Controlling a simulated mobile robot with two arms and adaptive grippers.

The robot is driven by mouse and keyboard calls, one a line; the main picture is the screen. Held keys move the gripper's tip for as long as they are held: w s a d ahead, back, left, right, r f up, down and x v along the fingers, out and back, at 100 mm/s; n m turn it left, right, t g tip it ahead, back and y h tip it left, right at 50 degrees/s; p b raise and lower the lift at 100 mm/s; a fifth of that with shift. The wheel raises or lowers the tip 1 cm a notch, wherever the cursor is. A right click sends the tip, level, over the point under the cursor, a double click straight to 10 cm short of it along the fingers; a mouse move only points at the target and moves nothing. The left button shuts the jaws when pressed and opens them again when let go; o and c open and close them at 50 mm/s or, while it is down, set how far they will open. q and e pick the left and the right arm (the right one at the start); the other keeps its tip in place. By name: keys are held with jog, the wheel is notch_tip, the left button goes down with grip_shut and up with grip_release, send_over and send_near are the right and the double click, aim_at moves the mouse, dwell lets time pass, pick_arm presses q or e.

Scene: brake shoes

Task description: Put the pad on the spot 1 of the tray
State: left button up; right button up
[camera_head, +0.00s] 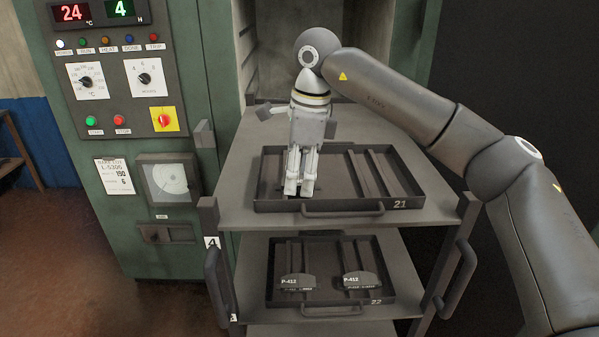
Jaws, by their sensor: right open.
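The upper dark tray (335,207), marked 21, lies on the upper shelf and has raised rails inside. My right gripper (299,190) points down over the left part of this tray, with its fingers open. Something dark shows at the fingertips, but I cannot tell whether it is a pad or the tray floor. The lower tray (384,297), marked 22, holds two dark pads labelled P-412, a left one (297,282) and a right one (361,280). I see no spot numbers. My left gripper is out of view.
The upper shelf (240,190) and the lower shelf (262,329) belong to a rack with upright handles (216,285) at its sides. A green oven cabinet with a control panel (115,75) stands at the left. The right side of the upper tray looks free of pads.

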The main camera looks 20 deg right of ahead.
jog(key=shift+r, duration=0.45)
notch_tip(320, 180, up, 11)
jog(key=s+d+b, duration=0.1)
jog(key=shift+s+d+r, duration=0.1)
